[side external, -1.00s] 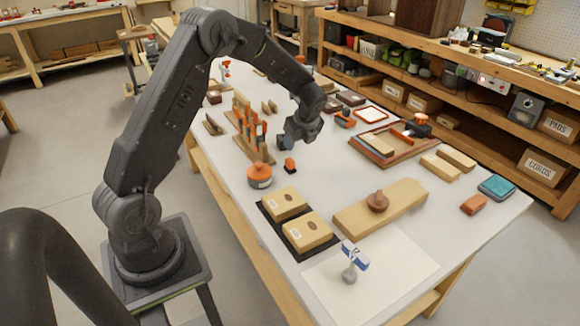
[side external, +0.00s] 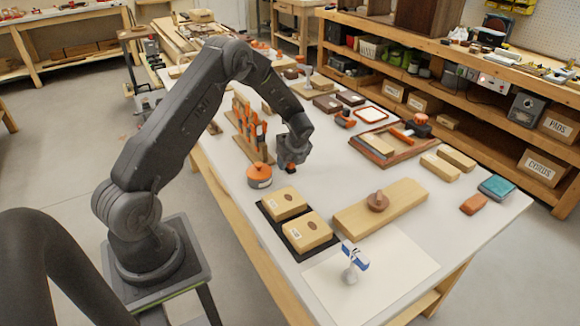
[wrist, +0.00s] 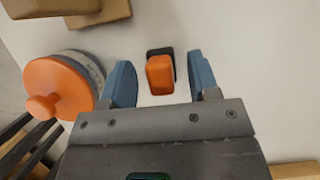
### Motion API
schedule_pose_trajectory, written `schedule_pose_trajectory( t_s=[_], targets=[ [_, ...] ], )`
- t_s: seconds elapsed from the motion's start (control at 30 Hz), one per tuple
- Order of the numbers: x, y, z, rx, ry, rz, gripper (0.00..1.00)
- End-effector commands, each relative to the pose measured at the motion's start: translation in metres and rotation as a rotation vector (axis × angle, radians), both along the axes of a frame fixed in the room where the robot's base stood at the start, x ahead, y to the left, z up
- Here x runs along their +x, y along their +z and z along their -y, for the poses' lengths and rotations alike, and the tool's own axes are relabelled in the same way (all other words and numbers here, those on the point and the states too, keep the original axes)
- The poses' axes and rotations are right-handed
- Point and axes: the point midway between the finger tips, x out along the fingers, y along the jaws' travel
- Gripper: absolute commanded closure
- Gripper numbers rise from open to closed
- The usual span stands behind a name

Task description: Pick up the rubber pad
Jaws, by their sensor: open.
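A small orange block with a black part behind it (wrist: 160,74) lies on the white bench top; it may be the rubber pad, but I cannot tell for certain. My gripper (wrist: 160,82) is open, with its two blue fingers on either side of the block in the wrist view. They look apart from it, with a gap on each side. In the side view my gripper (side external: 291,163) points down over the block and hides most of it.
A round orange-lidded tin (wrist: 57,88) stands close beside the left finger; it also shows in the side view (side external: 259,176). Wooden blocks on a black tray (side external: 284,203) lie in front. A rack of orange-handled tools (side external: 248,128) stands behind left.

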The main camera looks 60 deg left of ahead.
Motion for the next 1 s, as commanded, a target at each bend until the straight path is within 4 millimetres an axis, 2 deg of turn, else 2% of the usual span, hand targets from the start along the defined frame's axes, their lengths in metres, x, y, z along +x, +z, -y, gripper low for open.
schedule_pose_trajectory(
  t_s=[0.13,0.6,0.87,1.0],
  targets=[
    [0.0,0.0,0.0,0.0,0.0,0.0,0.47],
    [0.0,0.001,0.0,0.0,0.001,0.0,0.92],
    [0.0,0.003,0.0,0.001,0.001,0.001,0.92],
    [0.001,0.019,0.0,0.002,0.002,0.005,0.92]
  ],
)
